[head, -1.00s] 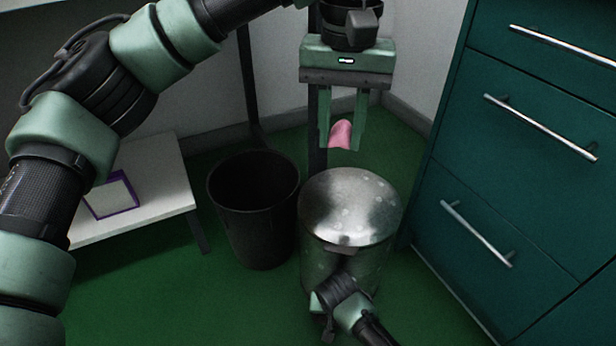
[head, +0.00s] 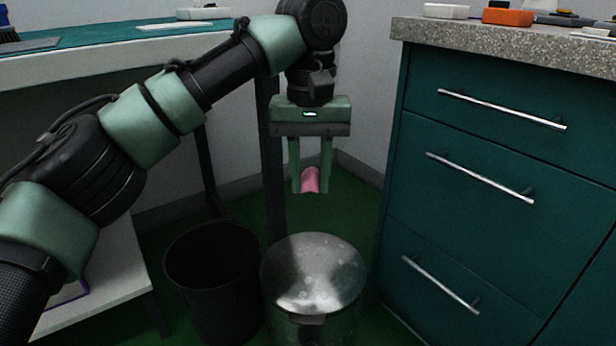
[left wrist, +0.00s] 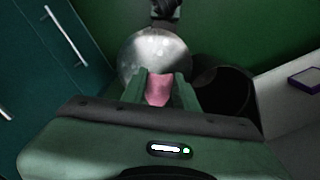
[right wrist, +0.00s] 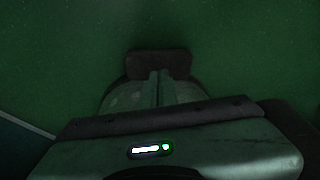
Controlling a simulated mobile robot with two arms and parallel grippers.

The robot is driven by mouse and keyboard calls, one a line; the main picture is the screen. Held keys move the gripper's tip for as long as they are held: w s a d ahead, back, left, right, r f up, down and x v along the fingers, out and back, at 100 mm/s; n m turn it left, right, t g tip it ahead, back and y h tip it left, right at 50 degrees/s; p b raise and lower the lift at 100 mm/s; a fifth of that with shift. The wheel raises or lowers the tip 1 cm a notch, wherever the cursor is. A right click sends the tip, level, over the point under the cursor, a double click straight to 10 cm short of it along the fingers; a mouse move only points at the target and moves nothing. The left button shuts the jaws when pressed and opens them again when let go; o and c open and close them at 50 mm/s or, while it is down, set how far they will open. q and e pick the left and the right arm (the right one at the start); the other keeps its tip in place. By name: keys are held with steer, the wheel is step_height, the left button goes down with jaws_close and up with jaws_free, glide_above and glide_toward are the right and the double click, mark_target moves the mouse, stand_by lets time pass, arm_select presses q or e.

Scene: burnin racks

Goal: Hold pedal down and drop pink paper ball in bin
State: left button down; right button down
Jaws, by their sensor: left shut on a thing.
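The pink paper ball (head: 310,181) is held between the fingers of my left gripper (head: 311,188), above and behind the metal bin. It also shows in the left wrist view (left wrist: 158,90). The metal pedal bin (head: 313,275) has its round lid down; the lid shows in the left wrist view too (left wrist: 150,50). In the right wrist view my right gripper (right wrist: 160,76) has its fingers together, pointing at a dark flat piece (right wrist: 158,60) that looks like the pedal. I cannot tell whether they touch. The right gripper is out of the head view.
A black open bin (head: 212,265) stands just left of the metal bin. Teal drawers (head: 470,200) with bar handles rise close on the right. A low white shelf (head: 110,285) and a table (head: 80,60) are at left. A dark post (head: 272,170) stands behind the bins.

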arm_select(q)
steer(key=shift+w+f, duration=0.2)
steer(key=shift+w, duration=0.15)
arm_select(e)
steer(key=shift+f, duration=0.15)
steer(key=shift+d+f, duration=0.1)
steer(key=shift+f, duration=1.8)
arm_select(q)
steer(key=c, duration=1)
jaws_free()
steer(key=shift+o, duration=0.3)
steer(key=o, duration=0.9)
steer(key=shift+o, duration=0.2)
steer(key=shift+r, duration=0.15)
arm_select(e)
steer(key=shift+r, duration=0.1)
arm_select(q)
steer(key=shift+r+p, duration=3.8)
steer(key=shift+p, duration=0.15)
arm_select(e)
steer(key=shift+r, duration=3.45)
